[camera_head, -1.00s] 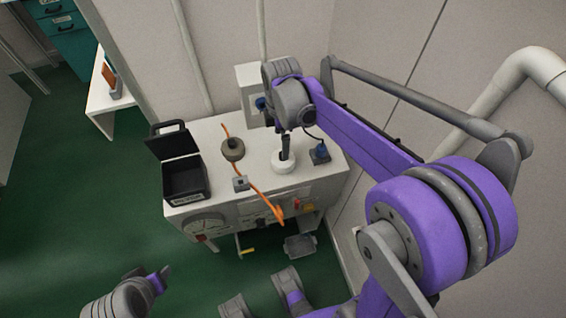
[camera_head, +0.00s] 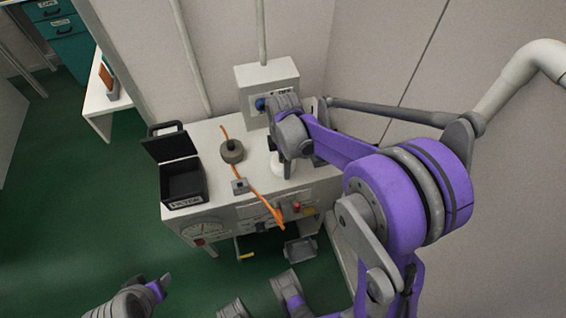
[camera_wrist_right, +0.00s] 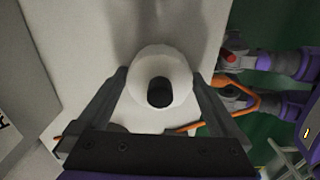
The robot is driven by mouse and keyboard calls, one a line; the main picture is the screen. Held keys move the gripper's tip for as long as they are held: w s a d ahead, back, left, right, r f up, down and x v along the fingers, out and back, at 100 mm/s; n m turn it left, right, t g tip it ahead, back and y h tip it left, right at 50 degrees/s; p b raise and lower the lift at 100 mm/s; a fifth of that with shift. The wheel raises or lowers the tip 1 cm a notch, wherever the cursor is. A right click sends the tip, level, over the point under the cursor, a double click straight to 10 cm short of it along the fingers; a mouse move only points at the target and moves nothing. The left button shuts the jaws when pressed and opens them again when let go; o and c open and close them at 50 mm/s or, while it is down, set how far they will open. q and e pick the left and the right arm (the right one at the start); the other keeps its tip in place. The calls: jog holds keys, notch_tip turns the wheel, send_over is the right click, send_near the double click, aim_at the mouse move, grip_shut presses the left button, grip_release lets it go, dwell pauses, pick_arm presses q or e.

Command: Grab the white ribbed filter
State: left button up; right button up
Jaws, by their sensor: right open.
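The white ribbed filter (camera_head: 279,168) stands on the white bench, partly hidden by my right gripper. In the right wrist view it is a white round body (camera_wrist_right: 149,63) with a dark round opening facing the camera. My right gripper (camera_head: 284,164) is above the filter. In the wrist view the open fingers of my right gripper (camera_wrist_right: 160,85) are on either side of the filter, with gaps visible. Whether the fingertips are level with it is unclear.
The white bench (camera_head: 206,134) carries an open black box (camera_head: 184,188) at left, a grey-brown round part (camera_head: 232,151), an orange cord (camera_head: 257,196) and a small grey block (camera_head: 240,186). A white wall box (camera_head: 268,82) stands behind. Green floor lies in front.

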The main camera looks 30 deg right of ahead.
jog(key=c, duration=1)
